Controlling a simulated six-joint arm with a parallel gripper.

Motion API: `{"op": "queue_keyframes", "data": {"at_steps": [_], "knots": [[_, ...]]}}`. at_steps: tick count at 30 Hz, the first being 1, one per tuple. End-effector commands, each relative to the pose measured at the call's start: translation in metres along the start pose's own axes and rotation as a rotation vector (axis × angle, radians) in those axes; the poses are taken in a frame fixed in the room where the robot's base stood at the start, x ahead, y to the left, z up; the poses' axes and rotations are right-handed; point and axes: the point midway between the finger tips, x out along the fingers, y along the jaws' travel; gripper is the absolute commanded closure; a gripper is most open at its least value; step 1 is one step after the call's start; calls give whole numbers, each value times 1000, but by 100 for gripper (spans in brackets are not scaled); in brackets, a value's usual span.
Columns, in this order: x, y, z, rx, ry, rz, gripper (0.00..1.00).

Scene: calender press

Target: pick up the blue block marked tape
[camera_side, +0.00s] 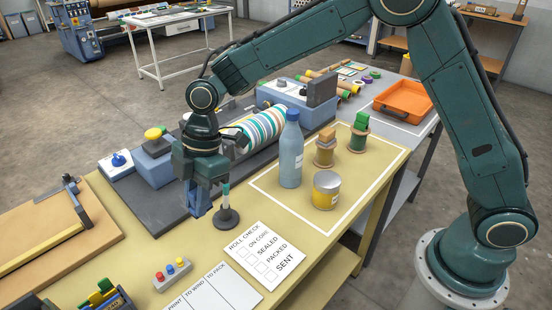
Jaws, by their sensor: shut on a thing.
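My gripper (202,186) points down above the front edge of the dark grey machine bed. It is shut on a blue block (201,207), whose lower part shows below the fingers. The fingers hide its upper part, and I cannot read any marking on it. I cannot tell whether the block's lower end touches the surface under it.
A dark round stand with an upright rod (227,217) is close on the right. A striped roll (262,125) lies behind. A checklist card (265,255) lies in front.

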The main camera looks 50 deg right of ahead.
Motion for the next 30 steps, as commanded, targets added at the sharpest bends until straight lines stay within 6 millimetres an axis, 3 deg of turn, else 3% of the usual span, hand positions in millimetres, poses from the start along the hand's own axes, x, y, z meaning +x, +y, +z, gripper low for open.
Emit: {"op": "queue_keyframes", "data": {"at_steps": [6,12,30], "knots": [[-38,0,-12,-2,1,3,100],[-57,0,-18,0,1,1,100],[-62,0,-19,0,0,0,100]]}}
